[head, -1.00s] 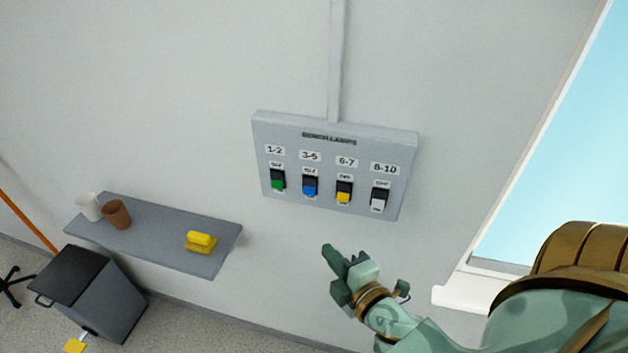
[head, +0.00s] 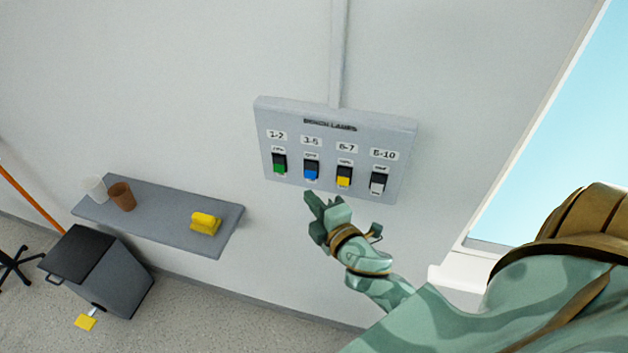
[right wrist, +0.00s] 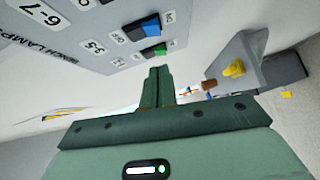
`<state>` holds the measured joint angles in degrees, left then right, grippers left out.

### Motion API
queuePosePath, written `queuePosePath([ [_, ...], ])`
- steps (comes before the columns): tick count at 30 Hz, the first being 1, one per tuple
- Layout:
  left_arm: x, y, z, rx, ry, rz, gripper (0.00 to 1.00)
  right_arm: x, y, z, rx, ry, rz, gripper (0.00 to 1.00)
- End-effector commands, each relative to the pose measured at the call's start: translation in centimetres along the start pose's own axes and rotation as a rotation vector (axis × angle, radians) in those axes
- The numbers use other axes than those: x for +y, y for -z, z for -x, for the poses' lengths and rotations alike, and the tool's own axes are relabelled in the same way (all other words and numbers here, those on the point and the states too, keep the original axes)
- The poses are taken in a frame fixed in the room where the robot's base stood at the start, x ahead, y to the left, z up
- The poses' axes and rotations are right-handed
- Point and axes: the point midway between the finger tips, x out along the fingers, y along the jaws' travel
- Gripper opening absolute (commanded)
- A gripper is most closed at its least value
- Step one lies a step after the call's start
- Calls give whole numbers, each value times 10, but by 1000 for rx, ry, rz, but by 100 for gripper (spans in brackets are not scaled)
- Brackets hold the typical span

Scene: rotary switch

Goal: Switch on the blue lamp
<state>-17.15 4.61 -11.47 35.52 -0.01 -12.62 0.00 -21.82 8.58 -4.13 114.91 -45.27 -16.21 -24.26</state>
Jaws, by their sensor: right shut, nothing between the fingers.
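A grey switch panel (head: 336,118) is on the wall, with a row of coloured rocker switches: green (head: 279,164), blue (head: 311,170), yellow (head: 344,176) and white (head: 378,182). The blue switch sits under the label 3-5 and also shows in the right wrist view (right wrist: 142,28). My right gripper (head: 308,198) is shut and empty, just below the panel near the blue switch, apparently not touching it. In the right wrist view, its closed fingers (right wrist: 158,75) point toward the panel's lower edge. My left gripper is not in view. No lamp shows.
A grey shelf (head: 160,222) to the left holds a white cup (head: 96,188), a brown cup (head: 122,196) and a yellow object (head: 205,224). A dark bin (head: 85,256) stands below. A window (head: 560,120) is at right. The wall around the panel is clear.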

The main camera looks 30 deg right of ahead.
Motion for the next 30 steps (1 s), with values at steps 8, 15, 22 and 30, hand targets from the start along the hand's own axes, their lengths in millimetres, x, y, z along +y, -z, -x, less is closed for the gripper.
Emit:
queuePosePath([
  [8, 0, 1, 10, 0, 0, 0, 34, 0, -19, -38, 1, 1, 1, 0],
  [15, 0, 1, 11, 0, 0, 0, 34, -1, -28, -47, 1, 1, -2, 0],
  [22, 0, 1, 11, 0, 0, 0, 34, -1, -28, -47, 1, 1, -2, 0],
  [30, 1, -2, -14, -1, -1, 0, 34, -8, -32, -51, 1, -43, 41, 0],
])
